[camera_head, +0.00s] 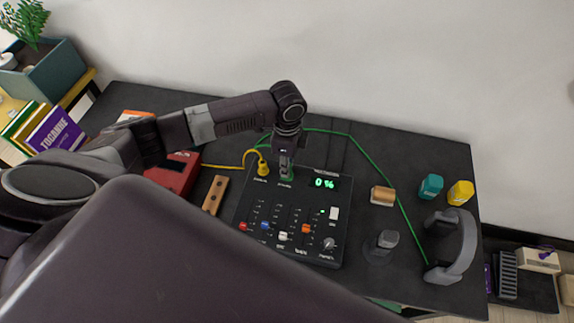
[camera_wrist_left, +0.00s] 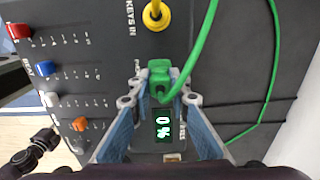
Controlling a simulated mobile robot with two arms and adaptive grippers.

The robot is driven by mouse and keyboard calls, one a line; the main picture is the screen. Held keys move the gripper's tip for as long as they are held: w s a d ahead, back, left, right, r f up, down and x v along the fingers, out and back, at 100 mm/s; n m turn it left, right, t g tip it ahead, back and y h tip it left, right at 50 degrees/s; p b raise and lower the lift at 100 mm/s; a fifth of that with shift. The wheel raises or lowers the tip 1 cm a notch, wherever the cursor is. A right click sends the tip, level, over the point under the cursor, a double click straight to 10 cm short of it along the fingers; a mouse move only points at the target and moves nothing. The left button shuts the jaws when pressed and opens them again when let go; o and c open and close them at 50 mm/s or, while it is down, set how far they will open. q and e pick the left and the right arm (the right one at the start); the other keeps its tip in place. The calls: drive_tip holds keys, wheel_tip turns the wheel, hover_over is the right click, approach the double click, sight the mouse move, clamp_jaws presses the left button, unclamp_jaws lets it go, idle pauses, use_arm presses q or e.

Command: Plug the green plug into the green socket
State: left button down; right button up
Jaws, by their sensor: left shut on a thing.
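The green plug (camera_wrist_left: 160,82) with its green cable is between the fingers of my left gripper (camera_wrist_left: 160,98). In the head view my left gripper (camera_head: 286,165) points down at the top of the dark mixer panel (camera_head: 300,258), just right of the yellow plug. A bit of the green plug (camera_head: 287,177) shows under the fingertips, close to the panel. The green socket is hidden below the plug and fingers, so I cannot tell whether the plug is seated in it. The panel display (camera_head: 324,183) reads 0 %.
A yellow plug (camera_head: 262,168) stands in the panel beside the gripper. The green cable (camera_head: 375,165) loops right across the black table. Headphones (camera_head: 455,248), teal and yellow pieces (camera_head: 460,193) and a copper-coloured roll (camera_head: 382,195) lie right. A red box (camera_head: 174,173) is left.

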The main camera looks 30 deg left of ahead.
idle(0.7)
use_arm(q)
drive_tip(key=shift+p, duration=0.5)
idle(0.6)
drive_tip(key=shift+p, duration=0.4)
drive_tip(key=shift+p, duration=0.35)
idle(0.5)
drive_tip(key=shift+f+b, duration=0.3)
drive_tip(key=shift+f, duration=0.35)
idle(0.4)
drive_tip(key=c, duration=1.7)
unclamp_jaws()
drive_tip(key=shift+c, duration=0.2)
